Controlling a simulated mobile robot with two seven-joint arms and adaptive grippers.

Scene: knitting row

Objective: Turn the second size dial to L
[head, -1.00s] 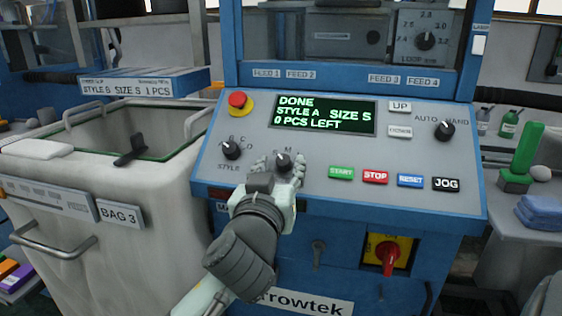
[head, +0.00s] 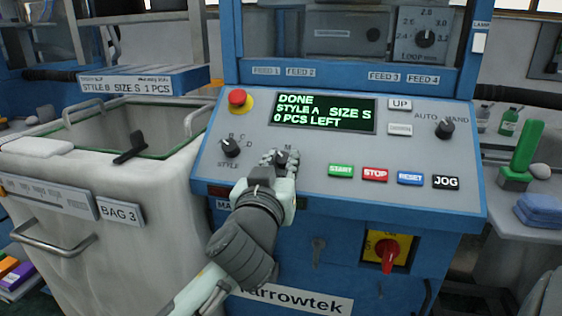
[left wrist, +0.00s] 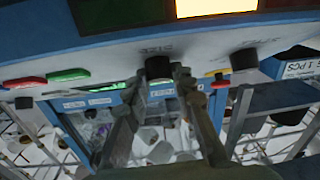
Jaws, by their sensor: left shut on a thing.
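The black size dial (head: 281,157) is on the sloped grey control panel (head: 330,205), right of the black style dial (head: 230,147). My left gripper (head: 280,160) is shut on the size dial, its fingers on either side of the knob. The left wrist view shows the dial (left wrist: 158,67) between the fingertips (left wrist: 160,78), below an upside-down SIZE label. My fingers hide most of the dial's letters in the head view; an M shows, and I cannot read the pointer. The green-lit display (head: 325,113) reads DONE, STYLE A, SIZE S, 0 PCS LEFT. My right gripper is not in view.
A red emergency button (head: 238,99) and an AUTO/HAND knob (head: 445,128) flank the display. START (head: 341,171), STOP (head: 375,174), RESET and JOG buttons lie right of my gripper. A red rotary switch (head: 387,255) sits below. The BAG 3 bin (head: 150,225) stands at left.

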